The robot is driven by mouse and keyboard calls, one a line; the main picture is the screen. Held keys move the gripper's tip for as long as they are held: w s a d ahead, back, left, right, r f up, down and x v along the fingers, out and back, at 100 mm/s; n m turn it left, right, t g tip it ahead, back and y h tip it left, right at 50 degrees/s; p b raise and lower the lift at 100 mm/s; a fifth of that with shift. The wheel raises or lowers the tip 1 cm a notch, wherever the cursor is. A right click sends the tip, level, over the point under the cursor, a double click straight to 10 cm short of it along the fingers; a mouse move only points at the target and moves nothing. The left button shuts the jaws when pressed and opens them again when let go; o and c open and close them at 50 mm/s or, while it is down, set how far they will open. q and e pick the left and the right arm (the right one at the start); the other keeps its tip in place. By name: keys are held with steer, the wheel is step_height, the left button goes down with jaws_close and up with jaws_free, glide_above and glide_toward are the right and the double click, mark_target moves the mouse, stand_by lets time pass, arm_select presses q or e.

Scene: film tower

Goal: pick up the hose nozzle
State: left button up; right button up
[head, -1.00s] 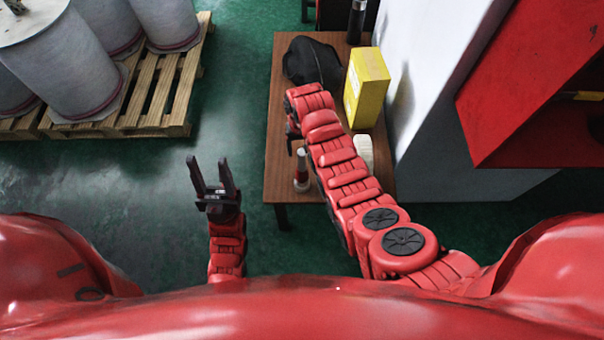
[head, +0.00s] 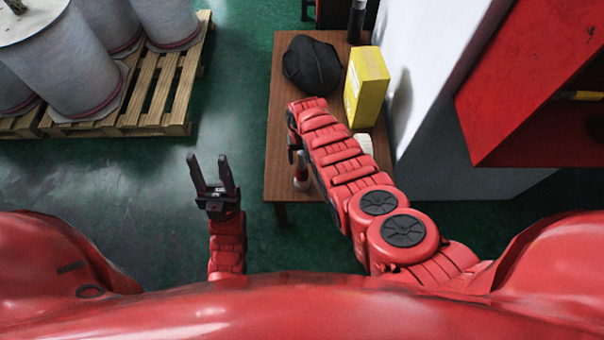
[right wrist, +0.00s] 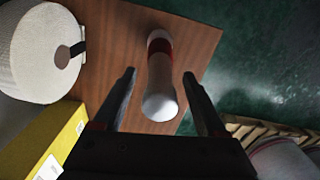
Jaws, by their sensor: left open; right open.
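The hose nozzle (head: 302,178) stands on the wooden table near its front left edge, partly hidden by my right arm in the head view. In the right wrist view the nozzle (right wrist: 160,88) is pale with a red band and lies in line with the gap between my fingers. My right gripper (right wrist: 159,74) is open and empty, one finger on each side of the nozzle in the picture; contact cannot be told. In the head view it is mostly hidden by its arm. My left gripper (head: 207,160) is open and empty, over the floor left of the table.
The table (head: 279,110) also bears a black cloth-like item (head: 311,65), a yellow box (head: 366,88), a white roll (head: 363,143) and a dark cylinder (head: 355,20). A white wall (head: 425,90) borders it on the right. A pallet (head: 160,95) with drums stands left.

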jaws_close()
stand_by(0.3)
stand_by(1.1)
